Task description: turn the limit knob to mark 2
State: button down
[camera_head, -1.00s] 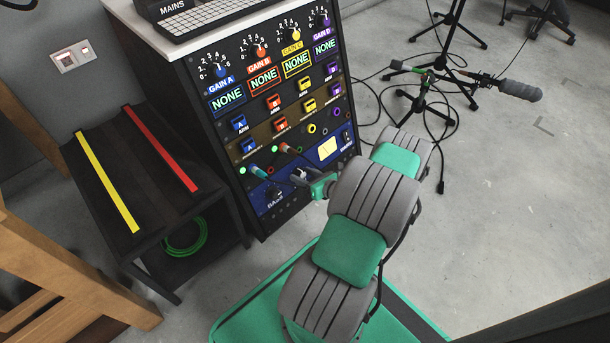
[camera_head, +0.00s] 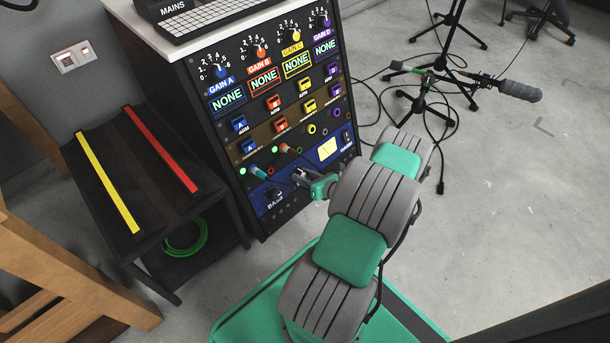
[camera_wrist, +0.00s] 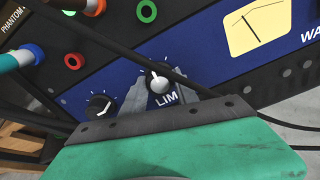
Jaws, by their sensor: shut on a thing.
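The limit knob (camera_wrist: 159,79) is a round dark knob with a pale pointer, on the blue panel above the letters "LIM" in the wrist view. Its pointer leans up and slightly left. My gripper (camera_wrist: 157,92) is at this knob, its grey fingers on either side, shut on it. In the head view my gripper (camera_head: 298,176) reaches the lower blue panel of the rack (camera_head: 262,222) and hides the knob. The scale marks around the knob are too small to read.
A second dark knob (camera_wrist: 99,105) sits close on the left in the wrist view. A plugged teal connector (camera_wrist: 15,60) and a yellow meter (camera_wrist: 257,27) are nearby. A dark cable (camera_wrist: 115,50) crosses close above the limit knob. A low black bench (camera_head: 150,215) stands left of the rack.

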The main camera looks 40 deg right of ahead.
jog(key=c, duration=0.9)
grip_release()
jog(key=shift+c, duration=0.2)
jog(key=p+v, duration=0.3)
jog(key=v, duration=0.4)
jog(key=shift+s+r, duration=0.2)
jog(key=shift+s, duration=0.15)
jog(key=shift+s+d, duration=0.1)
